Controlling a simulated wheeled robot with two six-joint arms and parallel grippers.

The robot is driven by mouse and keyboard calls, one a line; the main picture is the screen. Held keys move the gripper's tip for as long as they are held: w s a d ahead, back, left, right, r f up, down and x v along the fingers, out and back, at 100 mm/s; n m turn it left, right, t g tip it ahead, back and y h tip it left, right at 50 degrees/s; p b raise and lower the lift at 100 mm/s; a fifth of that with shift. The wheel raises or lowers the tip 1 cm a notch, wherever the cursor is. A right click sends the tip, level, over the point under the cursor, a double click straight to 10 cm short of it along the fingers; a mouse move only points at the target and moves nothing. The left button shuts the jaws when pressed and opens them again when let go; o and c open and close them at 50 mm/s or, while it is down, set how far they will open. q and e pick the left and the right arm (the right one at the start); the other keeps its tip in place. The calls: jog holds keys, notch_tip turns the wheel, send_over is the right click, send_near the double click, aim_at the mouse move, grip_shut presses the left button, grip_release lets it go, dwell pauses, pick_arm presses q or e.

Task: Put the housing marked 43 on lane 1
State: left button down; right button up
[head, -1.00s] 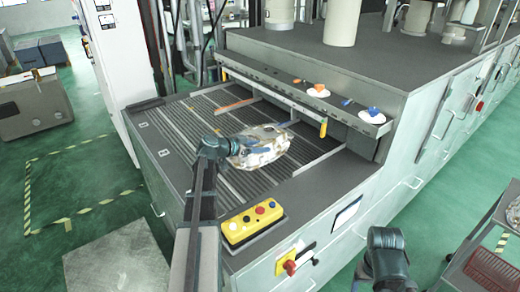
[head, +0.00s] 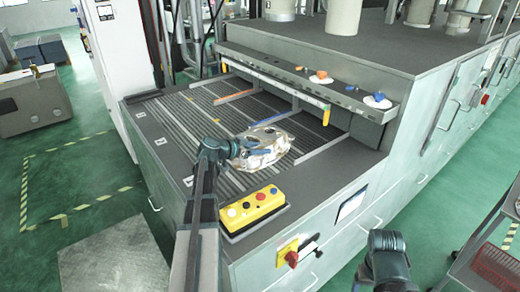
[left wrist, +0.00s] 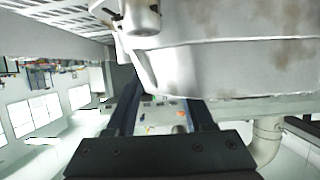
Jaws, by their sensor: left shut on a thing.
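A silvery cast housing (head: 268,150) is at the end of my left arm, over the near part of the slatted lane bed (head: 185,120). My left gripper (head: 238,148) is shut on its left side. I cannot tell if the housing touches the slats. No number on it can be read. In the left wrist view the housing (left wrist: 230,55) fills the upper right, above the dark gripper fingers (left wrist: 165,115). Small pale lane labels (head: 160,141) run along the bed's left edge, too small to read. My right gripper does not show, only part of that arm.
A yellow button box (head: 252,210) stands at the bed's front corner. An overhanging shelf (head: 300,85) with small orange and blue items crosses the back of the bed. Low divider strips (head: 235,97) part the lanes. The bed's left half is clear.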

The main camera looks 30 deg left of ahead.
pick_arm(q)
jog(key=shift+c, duration=1.3)
grip_release()
jog(key=shift+s+r, duration=0.1)
jog(key=shift+s, duration=0.05)
jog(key=p+v, duration=0.4)
jog(key=v, duration=0.8)
jog(key=shift+p, duration=0.35)
jog(key=shift+d, duration=0.1)
